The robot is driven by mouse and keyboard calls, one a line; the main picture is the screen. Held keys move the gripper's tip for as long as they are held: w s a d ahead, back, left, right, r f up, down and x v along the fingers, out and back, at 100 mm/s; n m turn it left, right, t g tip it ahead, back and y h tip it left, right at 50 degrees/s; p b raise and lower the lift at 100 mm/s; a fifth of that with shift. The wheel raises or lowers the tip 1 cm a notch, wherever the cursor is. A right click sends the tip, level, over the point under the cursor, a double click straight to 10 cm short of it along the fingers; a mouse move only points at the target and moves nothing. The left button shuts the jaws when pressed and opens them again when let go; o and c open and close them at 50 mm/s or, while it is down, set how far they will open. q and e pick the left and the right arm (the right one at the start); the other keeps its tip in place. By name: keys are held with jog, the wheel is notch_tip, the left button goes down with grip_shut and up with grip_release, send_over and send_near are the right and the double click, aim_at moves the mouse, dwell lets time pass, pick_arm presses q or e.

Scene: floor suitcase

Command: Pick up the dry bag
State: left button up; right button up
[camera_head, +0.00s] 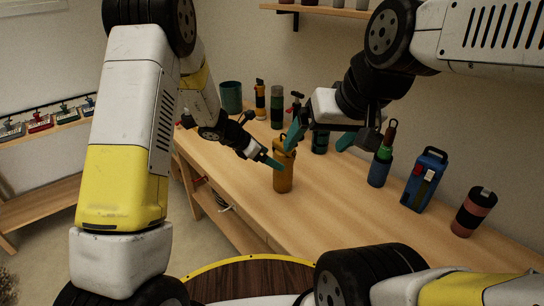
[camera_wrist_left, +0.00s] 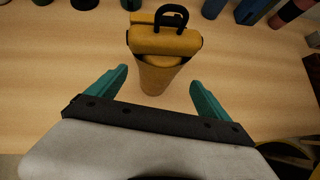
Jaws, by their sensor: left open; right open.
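The dry bag (camera_head: 284,172) is a mustard-yellow cylinder with a rolled top and a dark handle, upright on the wooden workbench. In the left wrist view the dry bag (camera_wrist_left: 160,68) stands just ahead, its lower part reaching in between the teal fingertips. My left gripper (camera_head: 268,161) is open beside the bag's left side; its fingers also show in the left wrist view (camera_wrist_left: 159,78), apart with nothing gripped. My right gripper (camera_head: 321,138) is open and empty, above and right of the bag. One of its fingers overlaps the bag's top in the head view; contact cannot be told.
The wooden workbench (camera_head: 335,205) is bare right of the bag. Behind stand a green cup (camera_head: 231,97), a yellow-and-black bottle (camera_head: 260,100) and a green bottle (camera_head: 277,107). At right are a blue holder (camera_head: 378,172), a blue box (camera_head: 424,180) and a pink-and-black cylinder (camera_head: 474,212).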

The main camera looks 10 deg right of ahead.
pick_arm(q)
jog(key=x, duration=0.9)
jog(key=shift+a, duration=0.2)
jog(key=shift+w, duration=0.15)
grip_shut()
jog(key=shift+r, duration=0.15)
